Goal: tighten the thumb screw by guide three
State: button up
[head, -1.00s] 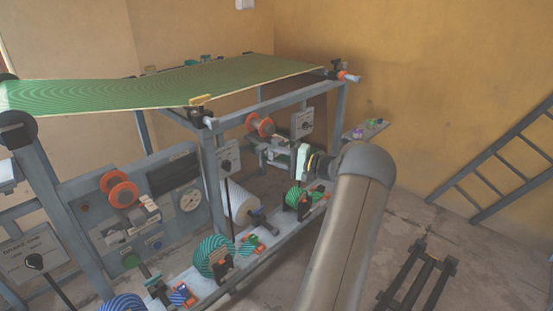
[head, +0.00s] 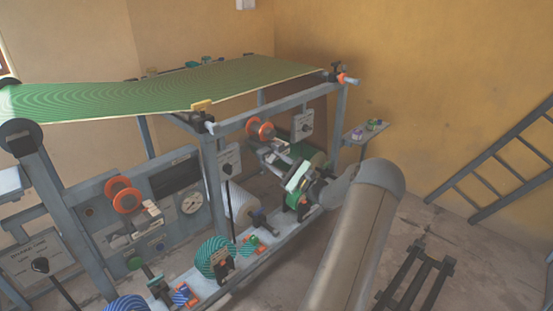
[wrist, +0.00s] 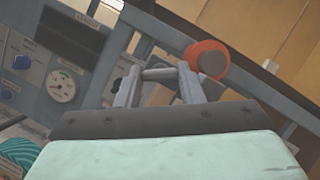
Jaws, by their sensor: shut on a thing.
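My gripper (wrist: 159,76) shows in the wrist view with its two grey fingers shut on a small grey bar-like piece (wrist: 158,73). It looks to be the thumb screw, though its shape is mostly hidden. An orange-rimmed roller (wrist: 207,60) is just right of the fingertips there. In the head view my gripper's pale green hand (head: 298,178) is tilted, at the far right part of the press, below the orange guide discs (head: 260,131) and their grey bracket (head: 275,147). The fingertips are too small there to make out clearly.
The lower rail bears a teal striped roll (head: 215,257). Green web (head: 180,90) runs overhead. A small shelf (head: 362,134) is at right, and a dark stand (head: 415,285) on the floor.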

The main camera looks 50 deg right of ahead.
jog(key=shift+a+m+t+h+p, duration=0.15)
jog(key=shift+m+h+p, duration=1)
jog(key=shift+m, duration=1.2)
jog(key=shift+a+m+t+h+p, duration=0.1)
jog(key=shift+m+t+h+p, duration=0.15)
jog(key=shift+m+h+p, duration=1.5)
jog(key=shift+f+m+y+b, duration=0.1)
jog(key=shift+m+y+b, duration=0.3)
jog(key=shift+m+b, duration=0.35)
jog(key=o, duration=1)
jog(key=b+v, duration=0.2)
jog(key=v, duration=1.5)
jog(key=shift+s, duration=0.25)
